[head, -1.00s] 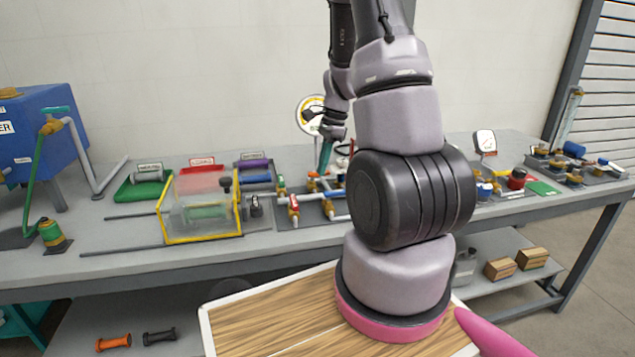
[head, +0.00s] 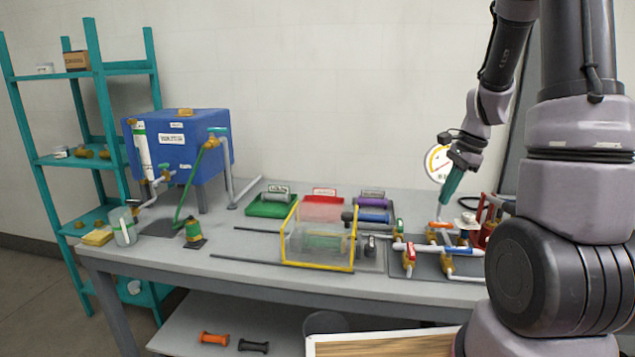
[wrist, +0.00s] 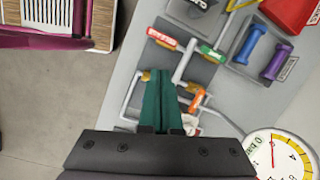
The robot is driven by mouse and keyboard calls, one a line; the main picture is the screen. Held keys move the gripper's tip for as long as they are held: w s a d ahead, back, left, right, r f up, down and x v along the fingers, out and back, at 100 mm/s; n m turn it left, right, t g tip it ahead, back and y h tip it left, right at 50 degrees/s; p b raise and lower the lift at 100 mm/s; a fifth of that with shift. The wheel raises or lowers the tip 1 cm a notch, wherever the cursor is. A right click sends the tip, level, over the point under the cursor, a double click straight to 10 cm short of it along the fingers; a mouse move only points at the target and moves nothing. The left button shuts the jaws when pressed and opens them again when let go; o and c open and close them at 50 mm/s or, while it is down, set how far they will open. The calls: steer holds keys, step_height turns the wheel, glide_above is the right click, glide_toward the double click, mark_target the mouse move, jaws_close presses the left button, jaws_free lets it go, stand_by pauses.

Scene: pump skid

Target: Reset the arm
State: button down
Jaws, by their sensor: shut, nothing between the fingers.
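My arm rises at the right of the head view and bends over toward the bench. My gripper (head: 447,197) has teal fingers that point down above the pipework (head: 435,262) on the bench. In the wrist view the teal fingers (wrist: 160,84) lie side by side, closed together with nothing held. They hang over the pipes and valves with red and green tags. Whether the fingertips touch any pipe cannot be told.
A round gauge (head: 437,163) stands close behind my gripper. A blue tank (head: 180,150) and teal shelf (head: 107,165) stand farther left.

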steer(key=s+a+r+n+t, duration=0.2)
steer(key=s+a+r+n, duration=0.1)
steer(key=r, duration=0.4)
steer(key=s+a+r+n+t, duration=0.2)
steer(key=s+a+r+n, duration=0.2)
steer(key=s+r, duration=0.3)
steer(key=s+a+r+n+t, duration=0.2)
steer(key=s+a+r+n, duration=0.1)
steer(key=s+r+n, duration=0.2)
step_height(320, 180, up, 3)
steer(key=shift+s+a+f+n+h, duration=0.1)
steer(key=shift+s+a+n+h, duration=0.25)
steer(key=shift+s, duration=0.35)
